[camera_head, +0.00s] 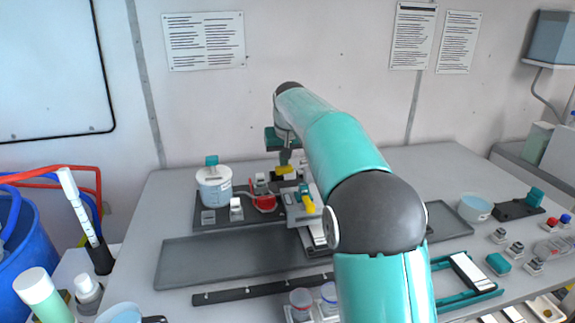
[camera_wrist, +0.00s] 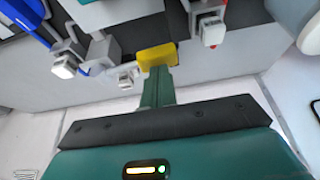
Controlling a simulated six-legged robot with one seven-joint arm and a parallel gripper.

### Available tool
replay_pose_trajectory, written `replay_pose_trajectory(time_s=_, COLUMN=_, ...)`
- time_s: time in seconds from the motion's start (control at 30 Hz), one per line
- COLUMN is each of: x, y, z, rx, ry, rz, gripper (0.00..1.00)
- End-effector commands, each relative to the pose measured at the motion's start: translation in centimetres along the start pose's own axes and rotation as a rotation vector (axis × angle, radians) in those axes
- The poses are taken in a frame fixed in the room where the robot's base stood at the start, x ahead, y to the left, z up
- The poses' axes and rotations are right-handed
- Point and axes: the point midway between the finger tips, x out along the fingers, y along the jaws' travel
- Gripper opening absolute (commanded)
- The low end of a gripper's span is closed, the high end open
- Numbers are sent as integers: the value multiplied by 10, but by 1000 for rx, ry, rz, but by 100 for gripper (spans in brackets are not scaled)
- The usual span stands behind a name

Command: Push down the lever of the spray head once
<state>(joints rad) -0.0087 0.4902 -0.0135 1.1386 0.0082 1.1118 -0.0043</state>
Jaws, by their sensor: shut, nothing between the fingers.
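My gripper (camera_head: 285,170) is shut and empty, with its yellow fingertips pointing down over the back of the equipment group. In the wrist view the shut yellow fingertips (camera_wrist: 157,56) have a gap of view around them and nothing between them. A blue part (camera_wrist: 24,12) shows at the wrist view's upper left. Whether the fingertips touch anything cannot be told.
A white jar with a teal knob (camera_head: 214,188) stands left of my gripper. Small clear-capped fittings (camera_wrist: 210,30) are close to the fingertips. An empty dark tray (camera_head: 220,261) lies in front.

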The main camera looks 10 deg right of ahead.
Motion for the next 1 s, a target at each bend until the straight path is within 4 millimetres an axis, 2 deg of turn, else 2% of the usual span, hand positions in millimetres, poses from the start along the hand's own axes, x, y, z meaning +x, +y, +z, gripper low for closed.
replay_pose_trajectory(time_s=0.53, x=20, y=0, z=8, rx=0, ry=-2, rz=1, gripper=0)
replay_pose_trajectory(time_s=0.77, x=18, y=0, z=8, rx=0, ry=-2, rz=0, gripper=0)
replay_pose_trajectory(time_s=1.0, x=1, y=0, z=0, rx=0, ry=-1, rz=0, gripper=0)
